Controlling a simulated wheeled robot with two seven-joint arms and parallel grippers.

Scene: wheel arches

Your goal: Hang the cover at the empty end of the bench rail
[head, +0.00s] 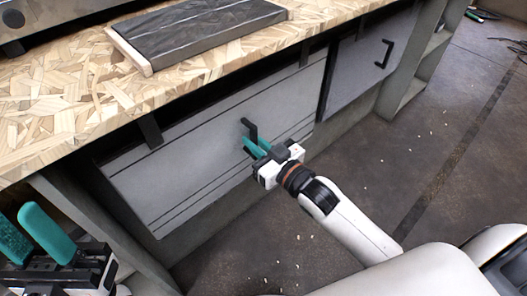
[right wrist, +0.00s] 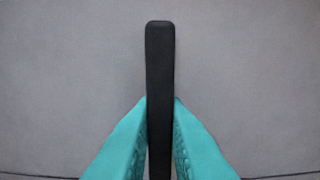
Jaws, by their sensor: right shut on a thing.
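A wide light grey cover (head: 190,165) stands upright below the front edge of the bench (head: 70,115), with dark lines across it. Two black hooks (head: 149,129) rise from its top edge to the bench's underside; whether they rest on the rail is hidden. My right gripper (head: 252,145) is shut on the cover's black handle (head: 250,128). The right wrist view shows the handle (right wrist: 160,70) upright between both teal fingers (right wrist: 160,135). My left gripper (head: 32,222) is at the lower left, fingers apart and empty.
A second grey panel (head: 362,65) with a black handle (head: 385,52) hangs to the right, close beside the cover. A dark slab (head: 200,28) lies on the bench top. Grey shelving (head: 415,75) stands at the right end. The floor (head: 430,135) in front is mostly clear, with small white scraps.

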